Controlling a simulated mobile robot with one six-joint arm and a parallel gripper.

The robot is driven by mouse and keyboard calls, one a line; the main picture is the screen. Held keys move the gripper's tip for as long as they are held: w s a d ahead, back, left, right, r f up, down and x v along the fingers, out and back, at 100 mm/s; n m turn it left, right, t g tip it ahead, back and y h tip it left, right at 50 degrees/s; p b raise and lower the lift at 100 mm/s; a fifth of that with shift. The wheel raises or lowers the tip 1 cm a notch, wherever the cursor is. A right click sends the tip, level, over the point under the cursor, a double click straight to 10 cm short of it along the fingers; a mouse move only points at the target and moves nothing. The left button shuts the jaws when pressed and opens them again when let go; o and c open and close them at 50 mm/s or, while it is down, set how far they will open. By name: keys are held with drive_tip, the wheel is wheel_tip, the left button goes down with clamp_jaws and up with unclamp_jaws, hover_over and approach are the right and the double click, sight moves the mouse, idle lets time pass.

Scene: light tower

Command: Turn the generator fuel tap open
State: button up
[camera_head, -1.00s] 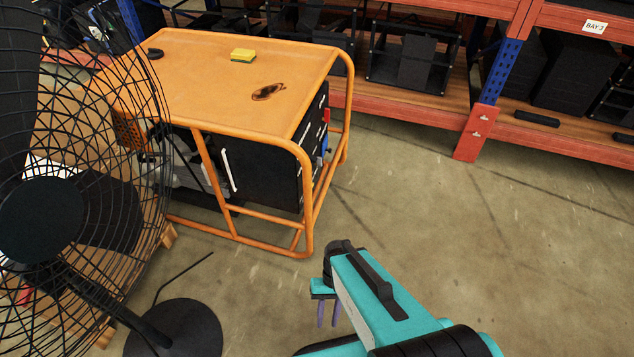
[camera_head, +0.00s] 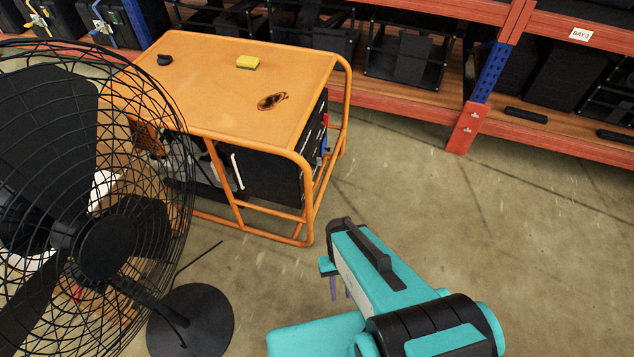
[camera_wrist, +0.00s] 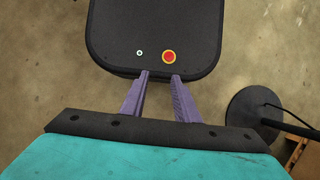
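The generator (camera_head: 225,85) stands on the floor left of centre in the head view, in an orange tube frame with an orange top. Its right end shows small red and blue parts (camera_head: 325,122). I cannot make out the fuel tap; the left side is partly behind the fan. My gripper (camera_head: 340,290) hangs over the floor in front of the generator, to its lower right and clear of it. In the wrist view my gripper (camera_wrist: 161,76) has its two purple fingers apart with nothing between them.
A black pedestal fan (camera_head: 105,245) stands at left, covering part of the generator; its round base (camera_wrist: 255,106) shows in the wrist view. A yellow sponge (camera_head: 247,62) lies on the generator top. Orange shelving (camera_head: 465,125) runs behind. The floor (camera_head: 430,220) at right is clear.

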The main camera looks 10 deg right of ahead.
drive_tip(key=r+p, duration=0.2)
drive_tip(key=r, duration=0.1)
drive_tip(key=s+d+r+p, duration=0.1)
drive_tip(key=p, duration=0.1)
drive_tip(key=shift+r, duration=0.4)
drive_tip(key=shift+s, duration=0.15)
